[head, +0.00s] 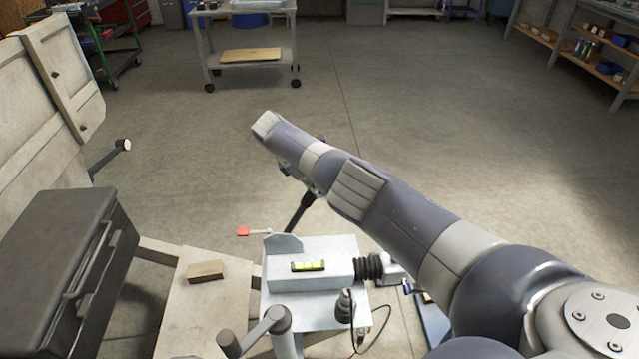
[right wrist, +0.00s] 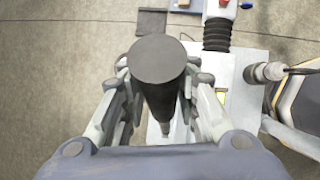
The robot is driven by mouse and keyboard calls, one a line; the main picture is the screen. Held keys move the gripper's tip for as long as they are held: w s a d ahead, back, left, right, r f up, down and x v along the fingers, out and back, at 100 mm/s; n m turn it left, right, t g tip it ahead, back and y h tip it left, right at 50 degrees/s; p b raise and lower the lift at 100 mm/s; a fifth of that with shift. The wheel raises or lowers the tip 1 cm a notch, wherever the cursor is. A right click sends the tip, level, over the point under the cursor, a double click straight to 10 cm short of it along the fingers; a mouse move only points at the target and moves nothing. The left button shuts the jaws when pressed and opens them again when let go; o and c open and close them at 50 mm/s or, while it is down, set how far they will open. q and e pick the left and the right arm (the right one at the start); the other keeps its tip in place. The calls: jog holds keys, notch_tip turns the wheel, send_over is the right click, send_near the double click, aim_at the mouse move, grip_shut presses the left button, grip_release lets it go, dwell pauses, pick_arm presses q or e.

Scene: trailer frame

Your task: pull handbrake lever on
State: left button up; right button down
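The black handbrake lever (head: 302,212) rises at a slant from the grey hitch housing in the head view. Its upper part is hidden by my right arm. In the right wrist view the round end of its dark grip (right wrist: 160,60) faces the camera. My right gripper (right wrist: 160,95) has a finger on each side of the grip and appears shut on it; the contact itself is partly hidden. In the head view my right gripper (head: 292,172) shows only partly beneath the arm. My left gripper is not in view.
The hitch housing (head: 333,252) carries a yellow-green level (head: 308,266) and black bellows (head: 369,267). A red-tipped rod (head: 243,231) sticks out left. A dark box (head: 48,270) is at left.

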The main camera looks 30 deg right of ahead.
jog(key=c, duration=1.2)
grip_release()
jog(key=shift+w+a+r, duration=0.15)
jog(key=shift+w+a, duration=0.1)
jog(key=shift+a, duration=0.05)
jog(key=shift+s+d, duration=0.1)
jog(key=v, duration=1.2)
